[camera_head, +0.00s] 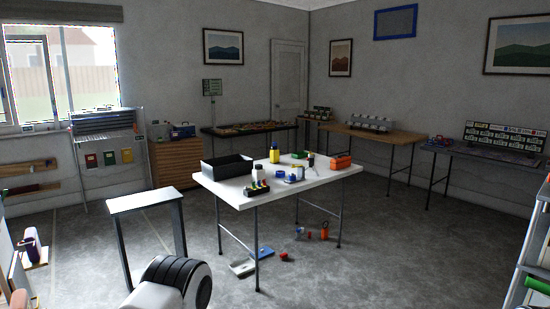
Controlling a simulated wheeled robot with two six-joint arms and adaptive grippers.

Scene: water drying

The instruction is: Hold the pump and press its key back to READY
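A white folding table (325,173) stands in the middle of the room with several small things on it. A yellow item with a dark top (274,153) stands near its back edge, and an orange-red block (341,161) lies at its right end. I cannot tell which thing, if any, is the pump. No key or READY marking can be read at this size. Neither of my grippers shows in the head view, so their state and anything they hold are hidden.
A black tray (226,159) and a dark rack with coloured tops (256,187) are on the table. A grey stand (145,200) is at left front. Loose items, including a blue one (265,253), lie beneath the table. Grey floor (400,245) is open at right.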

